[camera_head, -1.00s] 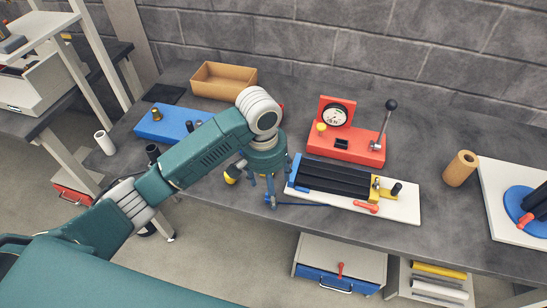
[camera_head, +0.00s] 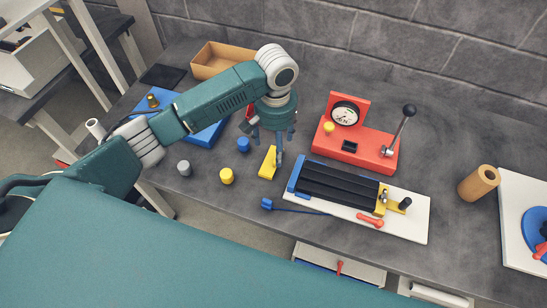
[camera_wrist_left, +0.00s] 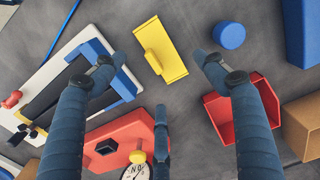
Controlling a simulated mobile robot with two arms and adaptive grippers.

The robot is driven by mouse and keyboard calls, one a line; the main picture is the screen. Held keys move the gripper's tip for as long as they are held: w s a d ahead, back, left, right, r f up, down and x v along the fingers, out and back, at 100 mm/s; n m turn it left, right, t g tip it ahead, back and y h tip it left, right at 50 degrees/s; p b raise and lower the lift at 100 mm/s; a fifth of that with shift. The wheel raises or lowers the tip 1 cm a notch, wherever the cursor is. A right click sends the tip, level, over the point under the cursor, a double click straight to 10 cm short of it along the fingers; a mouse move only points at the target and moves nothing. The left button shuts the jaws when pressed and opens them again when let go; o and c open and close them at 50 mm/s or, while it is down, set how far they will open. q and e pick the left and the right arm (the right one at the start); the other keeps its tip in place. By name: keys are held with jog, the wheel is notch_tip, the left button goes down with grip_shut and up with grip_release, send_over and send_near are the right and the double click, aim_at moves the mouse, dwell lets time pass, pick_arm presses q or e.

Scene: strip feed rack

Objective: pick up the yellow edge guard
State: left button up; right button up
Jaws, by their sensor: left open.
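The yellow edge guard (camera_head: 267,163) is a small angled piece lying on the grey bench, just left of the strip rack. In the left wrist view the yellow edge guard (camera_wrist_left: 172,62) shows as a flat plate with a raised block, clear of the fingers. My left gripper (camera_head: 273,146) points down above the bench, at the guard's back end in the picture; one finger overlaps the guard's edge. In the wrist view its fingers (camera_wrist_left: 156,68) are spread wide and empty. Contact is not visible. My right gripper is not in view.
The strip rack with black strips (camera_head: 338,188) stands on a white board (camera_head: 415,222) to the right. A red gauge press (camera_head: 365,150) is behind it. A blue cylinder (camera_head: 243,145), a yellow cylinder (camera_head: 227,176) and a red bin (camera_wrist_left: 220,118) are close by. A blue-tipped rod (camera_head: 295,208) lies in front.

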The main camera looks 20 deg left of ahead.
aim_at(272, 160)
pick_arm(q)
jog(key=shift+f, duration=0.35)
jog(key=shift+w+f, duration=0.1)
jog(key=shift+f, duration=0.2)
notch_tip(272, 160, down, 5)
jog(key=shift+w+r+p, duration=0.1)
jog(key=shift+p, duration=0.65)
jog(key=c, duration=1)
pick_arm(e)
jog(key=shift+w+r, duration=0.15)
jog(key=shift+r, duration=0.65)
